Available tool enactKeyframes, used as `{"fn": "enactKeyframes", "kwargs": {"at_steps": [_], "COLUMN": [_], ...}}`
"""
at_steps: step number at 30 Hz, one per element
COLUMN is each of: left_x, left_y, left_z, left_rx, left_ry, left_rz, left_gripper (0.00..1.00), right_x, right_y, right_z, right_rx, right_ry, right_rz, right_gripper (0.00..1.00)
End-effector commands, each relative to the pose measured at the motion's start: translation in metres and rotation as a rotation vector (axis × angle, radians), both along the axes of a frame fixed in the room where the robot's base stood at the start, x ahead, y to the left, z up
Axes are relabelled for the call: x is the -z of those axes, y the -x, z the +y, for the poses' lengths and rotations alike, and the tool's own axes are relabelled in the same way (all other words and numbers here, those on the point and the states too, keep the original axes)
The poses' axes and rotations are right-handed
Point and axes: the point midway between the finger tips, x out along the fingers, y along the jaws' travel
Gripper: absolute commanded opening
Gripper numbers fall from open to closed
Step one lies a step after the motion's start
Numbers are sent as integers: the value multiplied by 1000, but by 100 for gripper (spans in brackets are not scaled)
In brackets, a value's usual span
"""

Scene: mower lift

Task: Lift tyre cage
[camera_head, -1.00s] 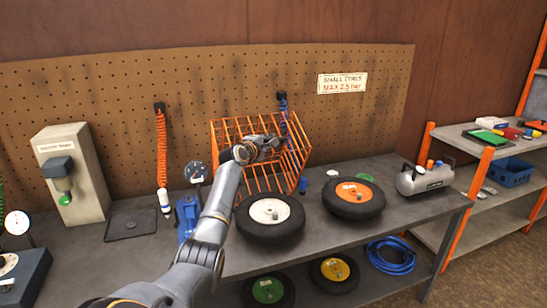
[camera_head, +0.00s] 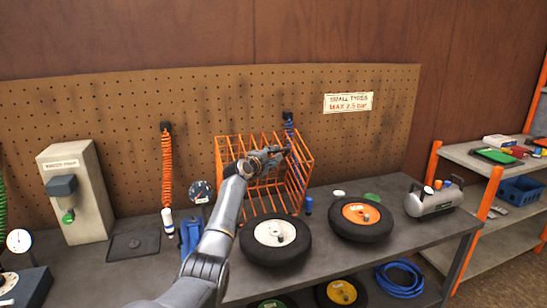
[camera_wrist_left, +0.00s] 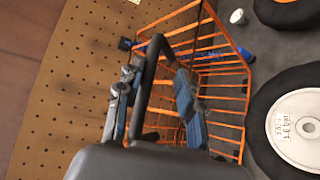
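The orange wire tyre cage (camera_head: 292,190) stands on the grey workbench against the pegboard. It also shows in the left wrist view (camera_wrist_left: 222,85). My left gripper (camera_head: 268,160) is in front of the cage's upper part, covering some of its bars. In the left wrist view, its two fingers (camera_wrist_left: 155,105) are apart, with a dark curved bar (camera_wrist_left: 150,75) between them. I cannot tell whether the fingers touch that bar or whether it belongs to the cage. My right gripper is not in view.
A white-hubbed tyre (camera_head: 275,238) and an orange-hubbed tyre (camera_head: 361,217) lie in front and to the right. A blue bottle jack (camera_head: 190,235) and a gauge (camera_head: 201,192) are left of the cage. A small compressor (camera_head: 433,200) sits at the bench's right end.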

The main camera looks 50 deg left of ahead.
Motion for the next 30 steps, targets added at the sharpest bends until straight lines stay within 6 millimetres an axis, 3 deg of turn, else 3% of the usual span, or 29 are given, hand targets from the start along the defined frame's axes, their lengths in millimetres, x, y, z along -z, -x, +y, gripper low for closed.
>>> {"fn": "enactKeyframes", "kwargs": {"at_steps": [11, 30], "left_x": [-1, -14], "left_y": [12, 100], "left_z": [-6, -41], "left_rx": [3, 1], "left_ry": [-2, 1], "left_rz": [2, 0], "left_gripper": [36, 36], "right_x": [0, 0], "right_y": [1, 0], "right_z": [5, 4], "right_rx": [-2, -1], "right_ry": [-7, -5], "right_rz": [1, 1], "right_gripper": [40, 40]}}
